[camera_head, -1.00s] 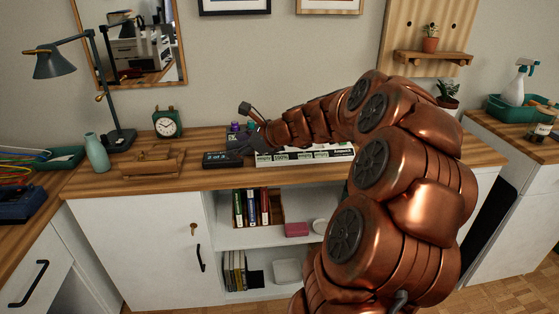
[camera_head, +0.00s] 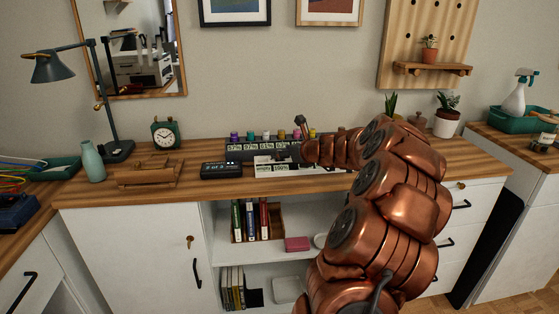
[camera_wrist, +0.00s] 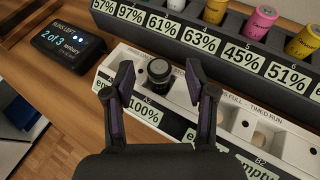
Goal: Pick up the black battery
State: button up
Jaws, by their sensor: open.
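The black battery (camera_wrist: 158,76) stands upright in a socket of the white tray (camera_wrist: 112,66), above a label reading 100%. My gripper (camera_wrist: 160,84) is open, with one finger to the left and one to the right of the battery in the wrist view. In the head view my gripper (camera_head: 284,153) is over the white tray (camera_head: 262,171), and I cannot make out the battery there.
A dark rack (camera_wrist: 150,22) of coloured batteries with percentage labels stands just behind the tray. A black display (camera_wrist: 67,42) reading "2 of 3" sits to the left. Other tray sockets lie to the right. A clock (camera_head: 165,133) and a wooden stand (camera_head: 147,172) are further left.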

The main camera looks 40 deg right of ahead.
jog(key=x, duration=0.2)
jog(key=shift+w+f, duration=0.15)
jog(key=shift+w, duration=0.1)
grip_shut()
